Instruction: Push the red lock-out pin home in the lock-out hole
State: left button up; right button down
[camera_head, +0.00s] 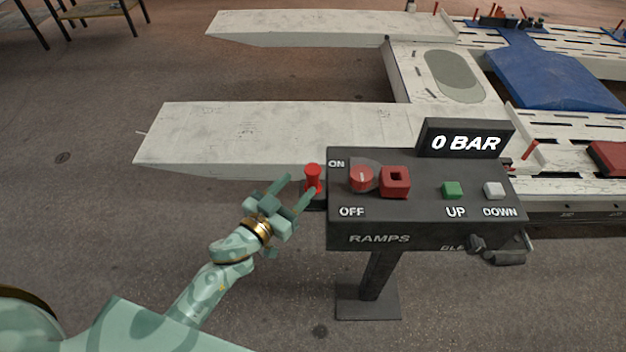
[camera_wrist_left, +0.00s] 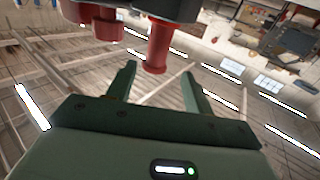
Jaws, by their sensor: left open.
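The red lock-out pin (camera_head: 313,178) stands upright at the left side of the dark control box, with a round knob-like top. In the left wrist view the pin (camera_wrist_left: 157,48) shows just beyond the gap between my fingers. My left gripper (camera_head: 299,187) is open and empty, its fingers pointing at the pin from the lower left. I cannot tell whether a finger touches it. A red square block with a dark hole, seemingly the lock-out hole (camera_head: 396,181), sits on the box top, right of the red rotary switch (camera_head: 362,178). My right gripper is out of view.
The control box (camera_head: 425,212) stands on a post and carries a green UP button (camera_head: 452,190), a white DOWN button (camera_head: 494,190) and a display (camera_head: 466,143) reading 0 BAR. White ramps (camera_head: 235,132) lie behind.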

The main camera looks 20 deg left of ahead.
aim_at(318, 170)
pick_arm(q)
jog(key=x, duration=0.3)
jog(key=shift+d, duration=0.15)
jog(key=x, duration=0.1)
jog(key=b+x, duration=0.1)
jog(key=x, duration=0.3)
jog(key=shift+d+f, duration=0.2)
jog(key=shift+f, duration=0.2)
jog(key=shift+r, duration=0.1)
grip_shut()
